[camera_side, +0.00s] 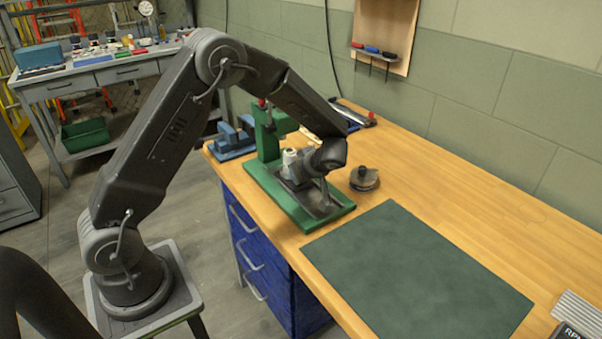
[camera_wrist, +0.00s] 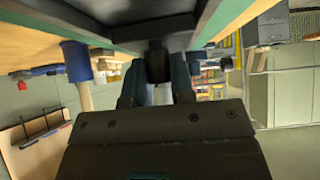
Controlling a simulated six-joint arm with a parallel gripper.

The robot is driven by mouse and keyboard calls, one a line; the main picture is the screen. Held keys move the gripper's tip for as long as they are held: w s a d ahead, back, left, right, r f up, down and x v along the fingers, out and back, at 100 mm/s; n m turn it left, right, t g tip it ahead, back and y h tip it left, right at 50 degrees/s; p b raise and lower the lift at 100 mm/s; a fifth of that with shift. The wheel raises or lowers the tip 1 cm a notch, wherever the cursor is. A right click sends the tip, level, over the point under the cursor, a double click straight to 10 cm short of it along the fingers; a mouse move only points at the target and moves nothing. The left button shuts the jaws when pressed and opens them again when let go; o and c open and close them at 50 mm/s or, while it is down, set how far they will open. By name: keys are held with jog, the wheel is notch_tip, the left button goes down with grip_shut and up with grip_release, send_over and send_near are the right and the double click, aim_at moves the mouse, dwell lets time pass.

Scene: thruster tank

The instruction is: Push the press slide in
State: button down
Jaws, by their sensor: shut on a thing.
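The green press (camera_side: 266,135) stands on the wooden bench, with an upright column at the back and a flat green base (camera_side: 335,209) toward the front. A grey metal slide (camera_side: 322,206) lies on the base, partly hidden by my wrist. The knob seems to belong to the slide; the side view hides this contact.
A round dark metal part (camera_side: 364,179) sits just right of the press. A dark green mat (camera_side: 415,270) covers the bench's front. A blue vise (camera_side: 233,138) stands left of the press, and tools (camera_side: 352,115) lie behind it. The bench right of the press is mostly clear.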

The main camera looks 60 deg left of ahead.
jog(key=shift+a, duration=0.1)
jog(key=shift+a, duration=2.05)
jog(key=c, duration=1)
grip_release()
jog(key=shift+d, duration=0.1)
jog(key=v, duration=1.3)
jog(key=shift+d+r, duration=0.25)
jog(key=shift+r, duration=0.05)
